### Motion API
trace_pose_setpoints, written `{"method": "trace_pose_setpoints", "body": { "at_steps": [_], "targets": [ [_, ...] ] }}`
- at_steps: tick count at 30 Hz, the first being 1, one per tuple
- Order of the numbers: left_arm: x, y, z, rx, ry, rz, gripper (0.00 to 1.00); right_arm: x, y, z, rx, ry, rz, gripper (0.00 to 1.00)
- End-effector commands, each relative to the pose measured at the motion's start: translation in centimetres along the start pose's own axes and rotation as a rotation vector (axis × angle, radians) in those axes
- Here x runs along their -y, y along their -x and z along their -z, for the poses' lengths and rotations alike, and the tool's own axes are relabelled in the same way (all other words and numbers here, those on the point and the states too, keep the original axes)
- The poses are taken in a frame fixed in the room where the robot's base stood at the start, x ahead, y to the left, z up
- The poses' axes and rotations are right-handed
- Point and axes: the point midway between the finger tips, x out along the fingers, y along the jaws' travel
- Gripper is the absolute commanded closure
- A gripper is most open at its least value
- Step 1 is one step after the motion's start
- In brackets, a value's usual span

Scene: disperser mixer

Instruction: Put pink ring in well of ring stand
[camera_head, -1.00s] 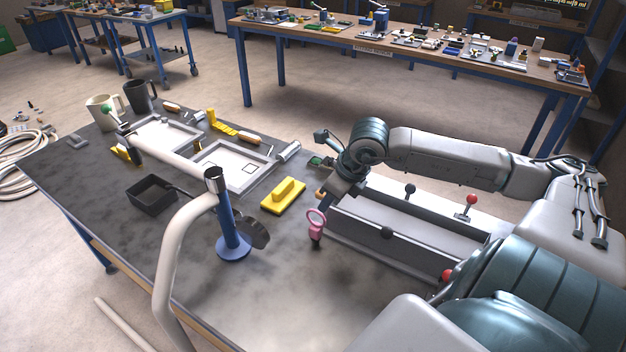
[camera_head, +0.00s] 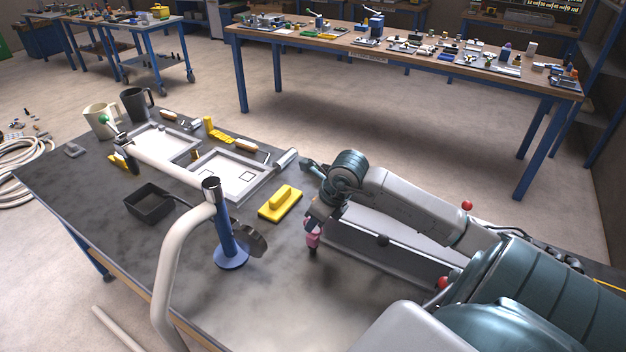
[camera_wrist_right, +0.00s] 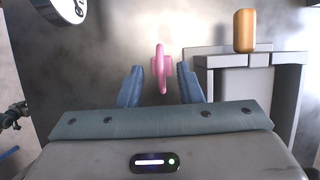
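The pink ring (camera_head: 312,238) is on the dark table, just left of the grey box, with a small black part below it. My right gripper (camera_head: 313,224) is over it and hides its upper part. In the right wrist view the pink ring (camera_wrist_right: 161,68) shows nearly edge-on, ahead of and between the two blue fingers of my right gripper (camera_wrist_right: 159,86). The fingers are apart, with a gap on each side of the ring. I cannot tell for sure which thing is the ring stand. My left gripper is not in view.
The grey box (camera_head: 400,262) lies right of the ring. A blue post on a round base (camera_head: 231,258) and a yellow block (camera_head: 280,204) are to the left. A black bin (camera_head: 150,205) is farther left. The front table middle is clear.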

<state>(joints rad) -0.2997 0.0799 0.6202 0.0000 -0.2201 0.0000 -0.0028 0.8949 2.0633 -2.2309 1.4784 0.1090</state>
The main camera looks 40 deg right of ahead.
Motion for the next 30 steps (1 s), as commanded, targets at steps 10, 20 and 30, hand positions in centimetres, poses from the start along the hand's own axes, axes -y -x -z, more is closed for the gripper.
{"method": "trace_pose_setpoints", "body": {
  "at_steps": [10,20,30],
  "targets": [
    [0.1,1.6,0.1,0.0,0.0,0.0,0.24,0.1,-3.2,-0.4,0.001,-0.003,-0.002,0.67],
    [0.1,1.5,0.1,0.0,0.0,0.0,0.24,0.1,-3.6,-0.3,0.0,0.0,0.0,0.69],
    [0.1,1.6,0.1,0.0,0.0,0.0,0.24,0.1,-3.6,-0.3,0.0,0.0,0.0,1.0]
  ]
}}
